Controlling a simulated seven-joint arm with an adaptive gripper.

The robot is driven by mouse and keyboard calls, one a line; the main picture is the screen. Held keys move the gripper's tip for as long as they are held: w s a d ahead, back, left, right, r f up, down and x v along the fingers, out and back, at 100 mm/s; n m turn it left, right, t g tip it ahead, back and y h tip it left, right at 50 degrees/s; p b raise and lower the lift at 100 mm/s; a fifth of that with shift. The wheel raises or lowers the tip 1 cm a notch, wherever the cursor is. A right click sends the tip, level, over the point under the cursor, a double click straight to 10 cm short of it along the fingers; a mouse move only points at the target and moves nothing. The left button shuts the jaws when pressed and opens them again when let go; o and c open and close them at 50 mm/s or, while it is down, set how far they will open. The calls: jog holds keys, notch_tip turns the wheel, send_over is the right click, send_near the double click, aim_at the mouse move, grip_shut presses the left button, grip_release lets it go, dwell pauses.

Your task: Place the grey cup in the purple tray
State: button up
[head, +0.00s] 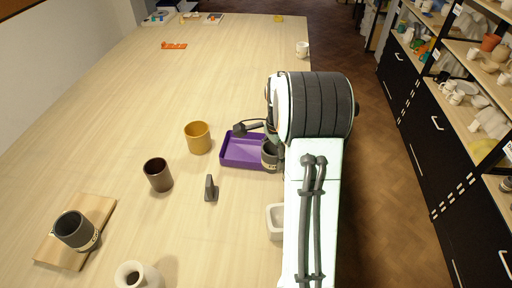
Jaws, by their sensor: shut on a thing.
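A dark grey cup (269,158) with a pale band shows at the right end of the purple tray (237,161). My arm partly covers this cup, and I cannot tell whether it touches the tray floor. My gripper (277,148) is shut on this cup and is mostly hidden behind my arm. The purple tray is shallow and rectangular, and its left part is empty. A second dark grey cup (73,227) with a pale band stands on a wooden board (98,206) at the front left.
A mustard cup (198,139) stands left of the tray, and a dark brown cup (158,175) is nearer. A dark grey upright piece (210,189), a white square dish (275,222) and a cream vase (137,276) are in front. The table beyond the tray is largely clear.

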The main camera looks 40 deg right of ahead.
jog(key=w+d+f, duration=0.2)
jog(key=w+f, duration=0.1)
jog(key=w+d+f, duration=0.3)
jog(key=w, duration=0.1)
jog(key=w+d+f, duration=0.3)
jog(key=shift+w+f, duration=0.2)
jog(key=shift+f, duration=0.05)
jog(key=shift+w+f, duration=0.1)
jog(key=shift+f, duration=1.5)
jog(key=shift+f, duration=0.1)
jog(key=o, duration=1.2)
jog(key=shift+o, duration=0.2)
